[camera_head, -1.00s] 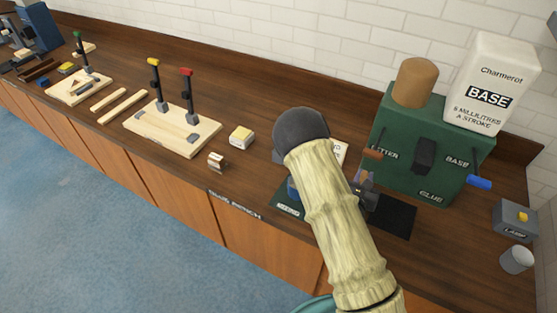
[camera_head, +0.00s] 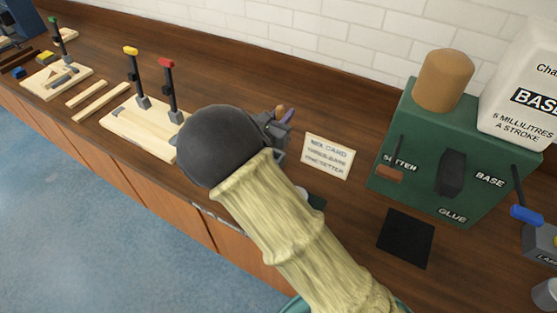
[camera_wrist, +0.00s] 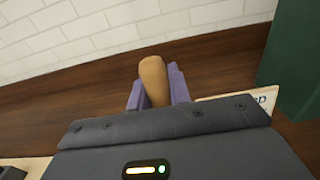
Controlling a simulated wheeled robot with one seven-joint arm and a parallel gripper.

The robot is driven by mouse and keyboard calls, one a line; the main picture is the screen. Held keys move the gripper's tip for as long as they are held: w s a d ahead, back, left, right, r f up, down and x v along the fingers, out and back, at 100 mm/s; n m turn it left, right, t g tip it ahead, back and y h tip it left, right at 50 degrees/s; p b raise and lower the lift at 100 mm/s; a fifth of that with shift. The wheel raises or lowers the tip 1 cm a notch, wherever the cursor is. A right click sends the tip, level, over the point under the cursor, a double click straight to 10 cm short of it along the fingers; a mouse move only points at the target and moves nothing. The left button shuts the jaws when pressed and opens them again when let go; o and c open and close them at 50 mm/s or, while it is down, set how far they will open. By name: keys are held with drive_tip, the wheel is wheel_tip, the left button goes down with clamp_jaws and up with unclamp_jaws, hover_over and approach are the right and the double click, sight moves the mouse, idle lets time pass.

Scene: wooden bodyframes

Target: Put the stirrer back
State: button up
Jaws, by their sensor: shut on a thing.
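My gripper (camera_wrist: 156,90) is shut on the stirrer (camera_wrist: 153,78), which shows as a rounded tan wooden piece between the two purple fingertips in the wrist view. In the head view my gripper (camera_head: 283,117) is beyond my dark round wrist, above the bench and left of the mix card; only a small brown tip of the stirrer (camera_head: 281,108) shows there. The stirrer's lower part is hidden. A bit of a pale round thing (camera_head: 302,193) and a dark green edge (camera_head: 317,202) show beside my arm; the rest is covered.
The mix card (camera_head: 328,156) stands right of my gripper. The green dispenser (camera_head: 445,145) with levers stands farther right, a black mat (camera_head: 406,238) in front. A wooden clamp board (camera_head: 130,125) is at left. The white tiled wall (camera_head: 300,35) is behind.

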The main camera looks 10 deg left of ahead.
drive_tip(key=shift+w+a+r, duration=0.1)
drive_tip(key=shift+a+r, duration=0.05)
drive_tip(key=shift+a, duration=0.6)
drive_tip(key=shift+d+r, duration=0.1)
drive_tip(key=shift+f+p, duration=0.55)
drive_tip(key=shift+f, duration=2.4)
drive_tip(key=shift+f+p, duration=0.45)
drive_tip(key=shift+f, duration=1.65)
